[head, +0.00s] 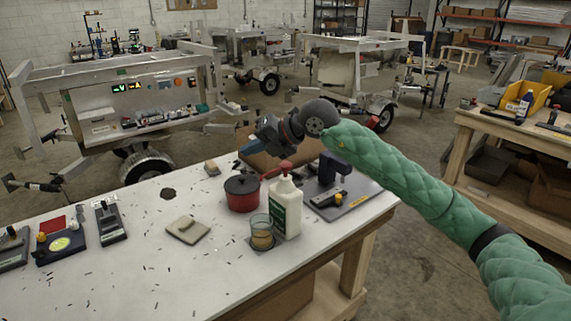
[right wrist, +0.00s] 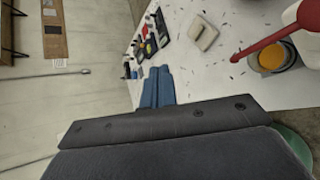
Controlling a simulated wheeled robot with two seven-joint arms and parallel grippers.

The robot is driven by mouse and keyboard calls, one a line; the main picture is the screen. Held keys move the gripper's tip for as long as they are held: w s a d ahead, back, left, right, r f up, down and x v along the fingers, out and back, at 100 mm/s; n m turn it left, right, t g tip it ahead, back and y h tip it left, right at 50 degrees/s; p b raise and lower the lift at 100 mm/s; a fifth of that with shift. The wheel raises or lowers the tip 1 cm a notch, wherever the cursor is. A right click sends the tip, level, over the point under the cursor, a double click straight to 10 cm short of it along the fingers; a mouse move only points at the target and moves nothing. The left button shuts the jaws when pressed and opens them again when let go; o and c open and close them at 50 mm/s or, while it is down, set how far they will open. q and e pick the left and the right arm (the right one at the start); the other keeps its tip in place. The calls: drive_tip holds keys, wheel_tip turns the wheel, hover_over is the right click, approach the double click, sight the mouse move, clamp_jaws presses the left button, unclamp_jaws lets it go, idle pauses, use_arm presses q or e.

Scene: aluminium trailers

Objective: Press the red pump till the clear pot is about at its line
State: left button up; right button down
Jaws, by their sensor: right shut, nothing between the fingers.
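The white pump bottle (head: 286,210) stands upright on the white table with its red pump (head: 285,168) on top. In the right wrist view the red pump (right wrist: 268,42) reaches out over the clear pot. The clear pot (head: 262,221) stands just left of the bottle, on a small dark patch. It holds amber liquid in roughly its lower half, also seen in the right wrist view (right wrist: 271,59); I cannot make out its line. My right gripper (head: 246,149) is shut and empty, behind and above the pump, apart from it. Its blue fingers (right wrist: 158,88) show closed together. My left gripper is out of view.
A red pot with a dark lid (head: 242,191) stands close behind the clear pot. A grey plate with a dark device (head: 343,197) lies right of the bottle. A beige pad (head: 188,229) and several devices lie left.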

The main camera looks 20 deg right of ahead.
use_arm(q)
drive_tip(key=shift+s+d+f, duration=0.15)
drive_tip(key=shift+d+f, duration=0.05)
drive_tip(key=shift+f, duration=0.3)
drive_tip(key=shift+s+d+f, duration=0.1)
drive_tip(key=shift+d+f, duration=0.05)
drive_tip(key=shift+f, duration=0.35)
use_arm(e)
drive_tip(key=w+d+r+m+h, duration=0.1)
drive_tip(key=w+d+r+h, duration=0.1)
drive_tip(key=d, duration=0.3)
drive_tip(key=w+d+r+m+t+h, duration=0.1)
drive_tip(key=w+d+r+h, duration=0.1)
drive_tip(key=d+h, duration=0.2)
drive_tip(key=shift+w+d+m+t, duration=0.2)
drive_tip(key=shift+d+m+t, duration=0.1)
drive_tip(key=shift+d, duration=0.8)
hover_over(288, 165)
drive_tip(key=shift+f, duration=3.15)
wheel_tip(288, 165, down, 2)
drive_tip(key=shift+f+b, duration=0.1)
drive_tip(key=shift+b, duration=1.15)
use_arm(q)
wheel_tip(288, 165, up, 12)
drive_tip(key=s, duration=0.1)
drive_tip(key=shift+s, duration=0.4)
use_arm(e)
drive_tip(key=shift+f, duration=0.15)
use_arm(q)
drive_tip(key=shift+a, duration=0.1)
